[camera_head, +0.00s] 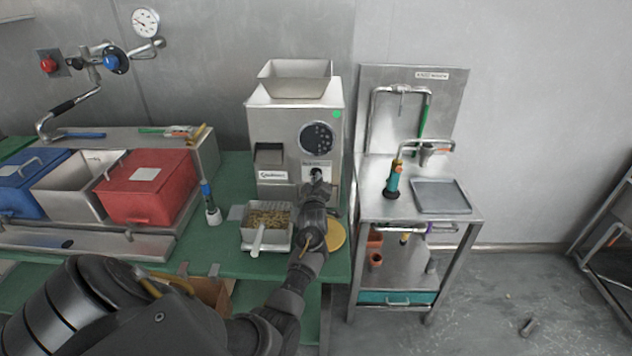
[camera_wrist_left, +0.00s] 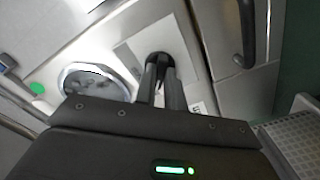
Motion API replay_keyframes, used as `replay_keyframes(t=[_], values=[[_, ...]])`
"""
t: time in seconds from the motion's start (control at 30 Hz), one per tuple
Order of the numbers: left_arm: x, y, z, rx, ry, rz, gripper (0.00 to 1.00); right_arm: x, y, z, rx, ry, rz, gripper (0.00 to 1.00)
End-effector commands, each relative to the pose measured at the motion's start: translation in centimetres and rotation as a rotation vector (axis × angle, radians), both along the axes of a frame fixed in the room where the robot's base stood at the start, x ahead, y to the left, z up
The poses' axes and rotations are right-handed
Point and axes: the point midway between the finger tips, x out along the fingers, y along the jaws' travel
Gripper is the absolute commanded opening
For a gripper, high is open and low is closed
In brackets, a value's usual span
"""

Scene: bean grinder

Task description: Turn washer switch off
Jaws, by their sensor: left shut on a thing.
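A steel machine (camera_head: 285,135) with a hopper on top stands on the green bench in the head view. A small black rotary switch (camera_head: 316,172) sits on a pale plate at its lower front right. The switch also shows in the left wrist view (camera_wrist_left: 158,55), partly hidden behind the fingers. My left gripper (camera_head: 316,183) reaches up to this plate. In the left wrist view its fingers (camera_wrist_left: 161,70) are shut on the switch, one on each side. The switch's exact angle is hidden. My right gripper is not in view.
A tray of beans with a scoop (camera_head: 268,222) and a yellow disc (camera_head: 334,234) lie near my left arm. A white-based bottle (camera_head: 212,205) stands left of the tray. Red (camera_head: 146,187), steel and blue bins are further left. A steel sink stand (camera_head: 370,205) is right.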

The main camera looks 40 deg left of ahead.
Motion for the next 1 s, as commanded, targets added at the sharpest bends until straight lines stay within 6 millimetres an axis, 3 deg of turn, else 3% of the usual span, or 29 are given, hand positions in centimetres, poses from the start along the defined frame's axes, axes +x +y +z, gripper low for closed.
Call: replay_keyframes(t=[0.37,1.0], values=[[0.0,0.0,0.1,0.083,0.063,0.000,0.00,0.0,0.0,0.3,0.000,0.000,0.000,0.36],[0.0,0.0,0.1,0.511,0.389,-0.001,0.00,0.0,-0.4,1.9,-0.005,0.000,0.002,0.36]])
